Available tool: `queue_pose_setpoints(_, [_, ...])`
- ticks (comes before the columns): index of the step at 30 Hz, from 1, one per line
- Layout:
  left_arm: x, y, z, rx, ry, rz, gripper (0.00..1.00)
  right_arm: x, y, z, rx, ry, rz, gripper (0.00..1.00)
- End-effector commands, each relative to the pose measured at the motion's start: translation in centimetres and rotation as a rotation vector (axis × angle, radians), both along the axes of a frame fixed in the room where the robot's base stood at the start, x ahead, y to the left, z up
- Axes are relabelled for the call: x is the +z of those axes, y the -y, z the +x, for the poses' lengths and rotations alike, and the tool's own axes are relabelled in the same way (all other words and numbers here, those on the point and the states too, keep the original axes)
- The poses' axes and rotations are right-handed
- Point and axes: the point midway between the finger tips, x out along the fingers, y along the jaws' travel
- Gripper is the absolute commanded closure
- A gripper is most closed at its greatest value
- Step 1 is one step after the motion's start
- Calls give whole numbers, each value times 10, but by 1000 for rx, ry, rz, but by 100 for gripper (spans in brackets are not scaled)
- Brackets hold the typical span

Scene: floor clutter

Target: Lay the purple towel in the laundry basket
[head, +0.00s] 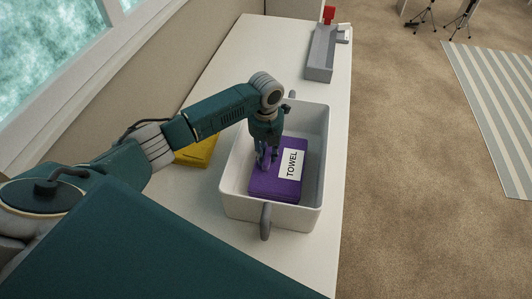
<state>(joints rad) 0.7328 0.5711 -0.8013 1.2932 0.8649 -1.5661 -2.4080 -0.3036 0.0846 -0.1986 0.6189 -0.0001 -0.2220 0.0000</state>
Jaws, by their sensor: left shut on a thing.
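The purple towel (262,187) is a flat folded block with a white label reading TOWEL. It is inside the white laundry basket (272,213), which stands on a long white table and has a grey handle at its near end. My left gripper (264,160) reaches down into the basket and is shut on the left edge of the towel. The fingertips are partly hidden by the gripper itself. I cannot tell whether the towel rests fully on the basket floor. My right gripper is not in view.
A yellow item (198,153) lies on the white table (225,65) left of the basket, partly behind my left arm. A grey tray (321,55) with a red item (329,14) stands at the table's far end. Carpet and a striped rug (495,105) are to the right.

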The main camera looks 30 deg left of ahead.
Motion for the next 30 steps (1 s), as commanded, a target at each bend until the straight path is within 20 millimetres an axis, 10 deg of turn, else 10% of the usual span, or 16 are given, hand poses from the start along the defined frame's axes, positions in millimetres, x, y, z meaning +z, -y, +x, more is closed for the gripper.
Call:
queue_pose_setpoints(3, [-3, 0, 1, 0, 1, -1, 100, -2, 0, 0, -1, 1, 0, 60])
queue_pose_setpoints(4, [-3, 0, 0, 0, 1, -1, 66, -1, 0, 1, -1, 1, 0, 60])
queue_pose_setpoints(6, [-2, 0, 0, 0, 0, 0, 53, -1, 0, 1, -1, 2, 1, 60])
queue_pose_setpoints(19, [9, 0, 1, -1, 3, -1, 53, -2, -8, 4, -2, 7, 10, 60])
queue_pose_setpoints(30, [84, -1, 1, 0, 4, -1, 53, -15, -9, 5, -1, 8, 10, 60])
